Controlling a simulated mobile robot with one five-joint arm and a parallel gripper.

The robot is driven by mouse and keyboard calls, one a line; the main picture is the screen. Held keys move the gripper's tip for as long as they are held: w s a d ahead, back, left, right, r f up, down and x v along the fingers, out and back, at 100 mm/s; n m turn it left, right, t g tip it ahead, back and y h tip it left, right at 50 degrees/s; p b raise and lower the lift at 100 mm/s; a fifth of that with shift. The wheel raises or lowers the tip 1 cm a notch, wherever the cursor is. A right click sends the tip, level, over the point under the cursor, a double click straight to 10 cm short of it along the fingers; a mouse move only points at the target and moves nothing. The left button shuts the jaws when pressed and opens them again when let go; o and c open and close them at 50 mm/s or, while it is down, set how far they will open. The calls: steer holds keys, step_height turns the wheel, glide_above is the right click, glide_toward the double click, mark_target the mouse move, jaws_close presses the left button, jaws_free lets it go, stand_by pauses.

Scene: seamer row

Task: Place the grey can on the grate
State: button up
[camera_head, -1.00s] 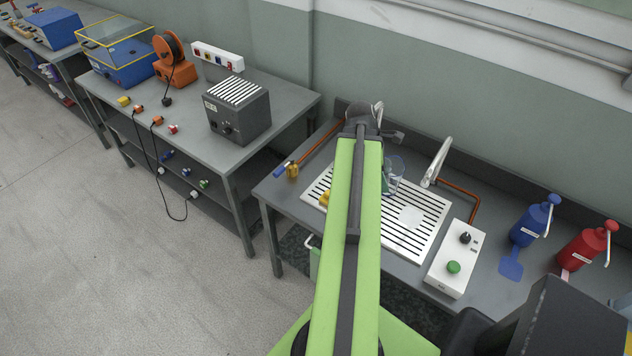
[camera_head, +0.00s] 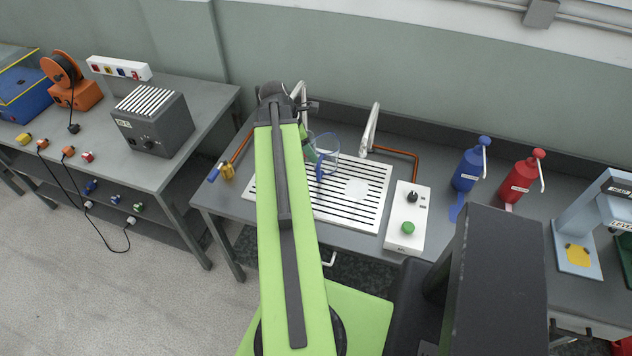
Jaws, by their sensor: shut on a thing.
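The grate (camera_head: 348,211) is a white plate with dark slots, set in the grey bench at the centre. My green arm covers its left part. I cannot make out the grey can in any view.
A silver tap (camera_head: 370,128) rises behind the grate. A white control box (camera_head: 408,218) with a green button stands right of it. Blue (camera_head: 468,170) and red (camera_head: 520,180) pump bottles stand further right. A yellow-and-blue fitting (camera_head: 227,172) lies left. The grate's front right is clear.

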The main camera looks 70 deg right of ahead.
mark_target(314, 189)
step_height(314, 189, down, 18)
steer(key=b, duration=1.6)
steer(key=shift+w+r, duration=0.1)
steer(key=shift+r, duration=0.1)
steer(key=o, duration=1.5)
steer(key=shift+r, duration=0.1)
steer(key=shift+c, duration=0.2)
steer(key=shift+r, duration=0.3)
steer(key=p+v, duration=1.1)
steer(key=shift+w+a+r, duration=0.15)
steer(key=shift+a+r, duration=0.05)
steer(key=shift+r, duration=0.1)
steer(key=shift+w, duration=0.1)
